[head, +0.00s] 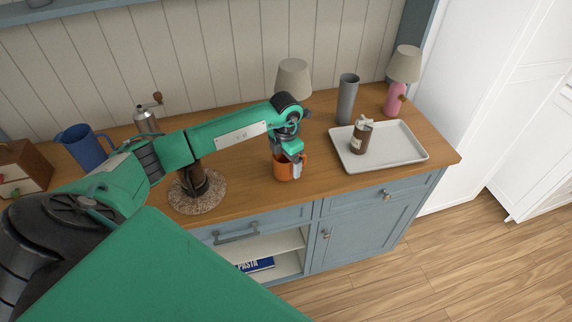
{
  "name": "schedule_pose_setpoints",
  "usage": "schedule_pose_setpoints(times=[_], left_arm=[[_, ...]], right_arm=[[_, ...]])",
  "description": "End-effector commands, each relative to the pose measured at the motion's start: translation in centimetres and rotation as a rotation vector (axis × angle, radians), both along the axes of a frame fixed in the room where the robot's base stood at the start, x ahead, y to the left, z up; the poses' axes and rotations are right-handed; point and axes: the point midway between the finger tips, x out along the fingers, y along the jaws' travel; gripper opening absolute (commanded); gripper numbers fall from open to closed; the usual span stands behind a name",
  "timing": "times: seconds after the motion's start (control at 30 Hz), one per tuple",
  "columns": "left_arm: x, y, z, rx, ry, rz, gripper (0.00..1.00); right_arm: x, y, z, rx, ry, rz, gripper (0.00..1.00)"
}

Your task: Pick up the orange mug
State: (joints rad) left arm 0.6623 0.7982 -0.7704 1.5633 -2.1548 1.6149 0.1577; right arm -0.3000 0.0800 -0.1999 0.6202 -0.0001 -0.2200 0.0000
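The orange mug (282,169) stands upright on the wooden counter, near its front edge, in the middle of the head view. My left arm reaches in from the left, and my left gripper (291,164) points down at the mug. The gripper overlaps the mug's upper right part, so part of the rim is hidden. The fingers are small here, and I cannot tell whether they are closed on the mug or only around it. My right gripper is not in view.
A pale tray (408,153) with a brown-and-white jar (358,142) lies to the right. A grey cylinder (347,101) and a pink lamp (394,97) stand behind it. A blue pitcher (83,150) stands at left. A dark object on a round mat (214,201) sits left of the mug.

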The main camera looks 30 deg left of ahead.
Motion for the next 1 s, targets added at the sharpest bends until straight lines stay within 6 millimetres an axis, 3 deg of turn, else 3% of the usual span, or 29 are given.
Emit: schedule_pose_setpoints(times=[0.03,0.27,0.57,0.73,0.87,1.0], left_arm=[[0.0,0.0,0.0,0.0,0.0,0.0,0.81],[0.0,0.0,0.0,0.0,0.0,0.0,0.38],[0.1,0.0,0.3,-0.001,-0.002,0.001,0.38],[0.1,0.1,1.5,0.001,-0.003,0.001,0.38],[0.2,0.1,3.8,0.001,-0.007,0.0,0.38],[0.2,0.1,7.7,0.0,-0.009,0.0,0.38]], right_arm=[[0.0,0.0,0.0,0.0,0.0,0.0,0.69],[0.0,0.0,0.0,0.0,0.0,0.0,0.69],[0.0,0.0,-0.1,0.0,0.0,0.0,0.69],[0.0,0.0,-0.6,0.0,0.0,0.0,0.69],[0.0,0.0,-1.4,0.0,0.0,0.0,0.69],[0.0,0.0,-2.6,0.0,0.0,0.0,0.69]])
